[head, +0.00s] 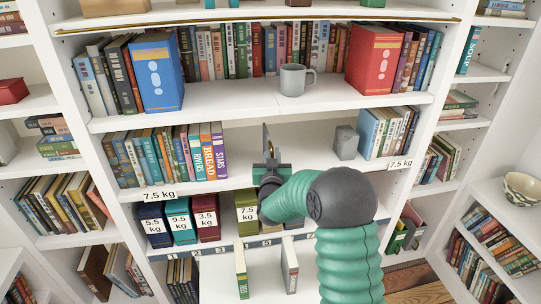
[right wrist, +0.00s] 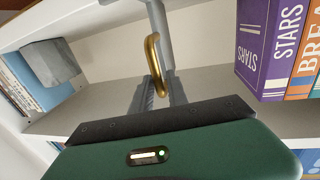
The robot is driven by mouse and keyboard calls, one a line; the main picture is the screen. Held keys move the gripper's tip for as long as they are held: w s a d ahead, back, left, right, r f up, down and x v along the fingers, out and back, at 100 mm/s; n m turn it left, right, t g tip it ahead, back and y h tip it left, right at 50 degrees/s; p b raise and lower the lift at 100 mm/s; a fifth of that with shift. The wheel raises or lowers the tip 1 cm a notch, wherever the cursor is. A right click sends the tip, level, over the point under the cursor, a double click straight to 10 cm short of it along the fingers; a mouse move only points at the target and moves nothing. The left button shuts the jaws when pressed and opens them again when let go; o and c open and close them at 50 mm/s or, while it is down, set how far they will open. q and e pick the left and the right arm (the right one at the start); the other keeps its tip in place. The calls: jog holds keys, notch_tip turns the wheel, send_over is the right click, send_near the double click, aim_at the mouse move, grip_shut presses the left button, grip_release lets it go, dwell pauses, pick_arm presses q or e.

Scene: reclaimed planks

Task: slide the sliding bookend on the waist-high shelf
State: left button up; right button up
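The waist-high shelf (head: 250,176) carries books at both ends. The sliding bookend, a thin grey upright with a brass handle, stands near mid-shelf (head: 265,136), right of the books and apart from them. In the right wrist view the brass handle (right wrist: 154,62) shows clearly in front of the bookend's grey upright (right wrist: 162,22). My right gripper (head: 268,157) is at the handle, and its fingers (right wrist: 160,92) lie on either side of it. They look open, and I see no clear contact. My right arm hides the shelf's front edge there. My left gripper is not in view.
The left row of books (head: 170,153) ends at the purple STARS book (head: 217,150). A grey block (head: 346,143) stands beside the right-hand books (head: 388,132). Bare shelf lies on both sides of the bookend. The shelf above holds a grey mug (head: 292,80).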

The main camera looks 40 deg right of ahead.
jog(key=shift+o, duration=0.9)
jog(key=b+v, duration=0.2)
jog(key=v, duration=1.4)
jog(key=shift+s+a, duration=0.25)
jog(key=shift+f, duration=0.1)
